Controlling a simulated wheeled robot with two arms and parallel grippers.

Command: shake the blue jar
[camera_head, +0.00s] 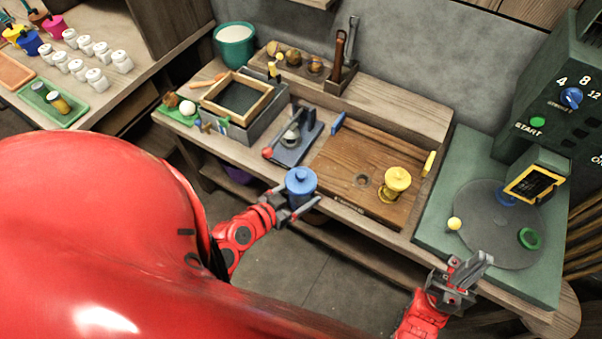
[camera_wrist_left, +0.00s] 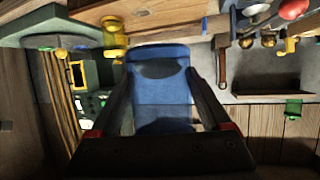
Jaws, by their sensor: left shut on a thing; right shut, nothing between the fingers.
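In the left wrist view the blue jar (camera_wrist_left: 160,85) fills the space between the two dark fingers. The jar appears held clear of the bench, over the gap in front of it. My right gripper (camera_head: 474,268) is shut and empty, near the front edge of the green machine's base at the right.
A wooden board (camera_head: 350,165) on the bench carries a yellow jar (camera_head: 396,184). A grey press-like tool (camera_head: 293,140) stands left of it. The green machine (camera_head: 550,105) has a round plate (camera_head: 490,235) with a yellow ball and green ring. Floor in front of the bench is clear.

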